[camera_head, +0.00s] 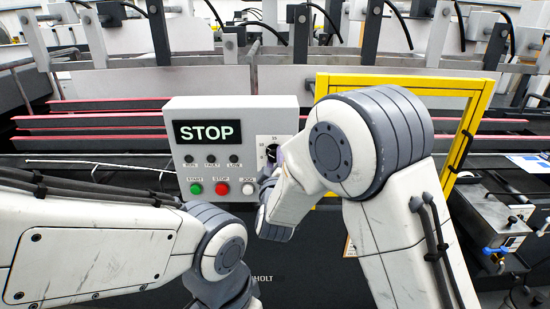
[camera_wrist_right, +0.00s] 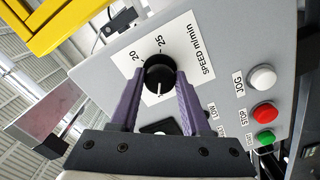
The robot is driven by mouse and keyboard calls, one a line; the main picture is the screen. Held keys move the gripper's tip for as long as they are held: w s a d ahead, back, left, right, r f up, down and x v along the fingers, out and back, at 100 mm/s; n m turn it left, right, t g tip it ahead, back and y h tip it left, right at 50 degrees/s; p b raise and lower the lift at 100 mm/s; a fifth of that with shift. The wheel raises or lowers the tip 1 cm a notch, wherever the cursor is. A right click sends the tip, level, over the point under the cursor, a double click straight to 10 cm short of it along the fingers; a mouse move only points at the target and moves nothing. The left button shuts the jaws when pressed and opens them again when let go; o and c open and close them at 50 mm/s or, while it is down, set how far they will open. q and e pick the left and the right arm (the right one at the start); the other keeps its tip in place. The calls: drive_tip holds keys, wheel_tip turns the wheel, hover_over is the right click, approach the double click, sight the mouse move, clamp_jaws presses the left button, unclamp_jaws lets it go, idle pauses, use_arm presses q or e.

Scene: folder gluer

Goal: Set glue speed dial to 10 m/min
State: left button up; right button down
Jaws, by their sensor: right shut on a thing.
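The black speed dial (camera_wrist_right: 159,75) sits on a white scale plate (camera_wrist_right: 178,48) marked "SPEED m/min", with 20 and 25 readable in the right wrist view. My right gripper (camera_wrist_right: 160,84) has its two purple fingers on either side of the dial, shut on it. The dial's white pointer line shows between the fingers, but the number it points at is hidden. In the head view the dial (camera_head: 271,153) is partly covered by my right arm. My left arm comes in from the left; its gripper does not show.
The grey control box (camera_head: 232,110) has a display reading STOP (camera_head: 207,132), a green START button (camera_head: 196,188), a red STOP button (camera_head: 222,188) and a white JOG button (camera_head: 248,188) near the dial. A yellow frame (camera_head: 478,110) stands at right.

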drive_tip(key=shift+n, duration=0.4)
drive_tip(key=shift+c, duration=1.9)
unclamp_jaws()
drive_tip(key=s+b, duration=0.2)
drive_tip(key=s, duration=0.8)
drive_tip(key=shift+s, duration=0.25)
